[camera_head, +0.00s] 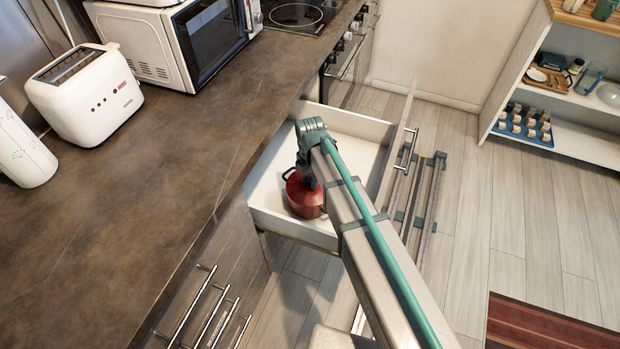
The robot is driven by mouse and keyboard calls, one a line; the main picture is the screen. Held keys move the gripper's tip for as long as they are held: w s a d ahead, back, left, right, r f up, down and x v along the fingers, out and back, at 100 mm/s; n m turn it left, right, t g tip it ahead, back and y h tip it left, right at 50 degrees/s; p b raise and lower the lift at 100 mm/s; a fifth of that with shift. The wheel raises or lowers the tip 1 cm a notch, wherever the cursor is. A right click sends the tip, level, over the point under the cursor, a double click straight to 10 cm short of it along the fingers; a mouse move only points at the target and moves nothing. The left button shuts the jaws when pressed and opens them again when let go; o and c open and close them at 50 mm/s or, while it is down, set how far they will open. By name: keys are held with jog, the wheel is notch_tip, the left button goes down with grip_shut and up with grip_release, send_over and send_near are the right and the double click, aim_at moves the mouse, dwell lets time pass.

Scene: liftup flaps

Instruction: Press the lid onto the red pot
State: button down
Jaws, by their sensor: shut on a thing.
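The red pot (307,207) stands inside an open white drawer, toward its near left part, with a dark handle showing at its left side. My gripper (307,180) points down at the top of the pot and is shut on the lid, which is mostly hidden. My arm and gripper cover the right part of the pot's top. I cannot tell whether the lid sits flush on the rim.
The open drawer (349,122) has clear floor around the pot. A brown counter (150,190) runs along the left, with a white toaster (86,95) and a microwave (180,42). Open shelves (575,95) stand at the right. A striped rug (550,330) lies at lower right.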

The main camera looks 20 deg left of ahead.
dwell(0.4)
jog(key=c, duration=0.8)
grip_release()
jog(key=shift+o, duration=0.5)
jog(key=o, duration=0.4)
jog(key=shift+o, duration=0.2)
jog(key=shift+r, duration=0.15)
jog(key=shift+r+p, duration=2.4)
jog(key=shift+r, duration=0.95)
grip_shut()
